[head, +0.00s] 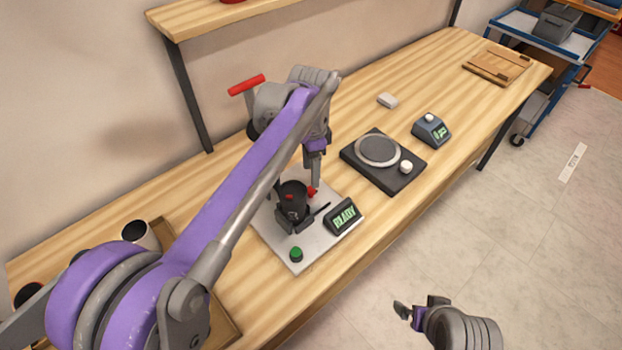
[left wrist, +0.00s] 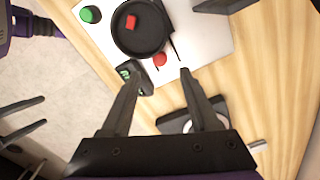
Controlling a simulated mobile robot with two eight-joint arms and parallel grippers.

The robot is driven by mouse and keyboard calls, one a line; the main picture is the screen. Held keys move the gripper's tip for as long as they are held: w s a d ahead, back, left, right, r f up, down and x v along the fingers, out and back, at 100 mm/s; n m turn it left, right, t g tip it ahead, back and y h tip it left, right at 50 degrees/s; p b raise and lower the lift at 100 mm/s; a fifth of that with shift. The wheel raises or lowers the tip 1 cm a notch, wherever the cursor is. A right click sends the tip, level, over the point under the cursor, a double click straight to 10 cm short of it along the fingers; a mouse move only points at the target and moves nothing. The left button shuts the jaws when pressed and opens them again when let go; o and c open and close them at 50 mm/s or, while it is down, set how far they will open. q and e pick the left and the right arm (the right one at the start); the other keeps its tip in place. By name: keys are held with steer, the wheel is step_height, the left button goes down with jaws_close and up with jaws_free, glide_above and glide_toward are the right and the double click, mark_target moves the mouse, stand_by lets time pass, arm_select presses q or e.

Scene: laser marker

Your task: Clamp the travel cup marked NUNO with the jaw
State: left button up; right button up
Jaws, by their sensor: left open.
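A dark cup (head: 293,204) with a red tab on its dark round top stands upright on the marker's pale base plate (head: 284,252). Dark jaw parts are around its lower side; I cannot tell whether they touch it. No name is readable. In the left wrist view the cup (left wrist: 150,38) is at the top, with a red knob (left wrist: 160,59) beside it. The red knob (head: 312,191) also shows in the head view. My left gripper (head: 314,182) is open and empty, its fingers pointing down just above the knob. My right gripper (head: 408,314) is open and empty, off the table's front edge.
A READY display (head: 343,217) and a green button (head: 296,254) sit on the plate's front. A black round-topped device (head: 383,160) and a small display unit (head: 431,129) stand right. The back right tabletop is mostly clear.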

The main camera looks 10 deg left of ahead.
arm_select(q)
steer(key=shift+r, duration=2.3)
steer(key=s+a+f+n+t+p, duration=0.2)
steer(key=s+a+f+n, duration=0.2)
steer(key=s, duration=0.7)
steer(key=s+a+f+n+t+p, duration=0.3)
steer(key=s+n, duration=0.5)
steer(key=s, duration=0.3)
steer(key=shift+s+a+f+p, duration=0.35)
steer(key=shift+s+a+f, duration=0.1)
steer(key=shift+f, duration=0.1)
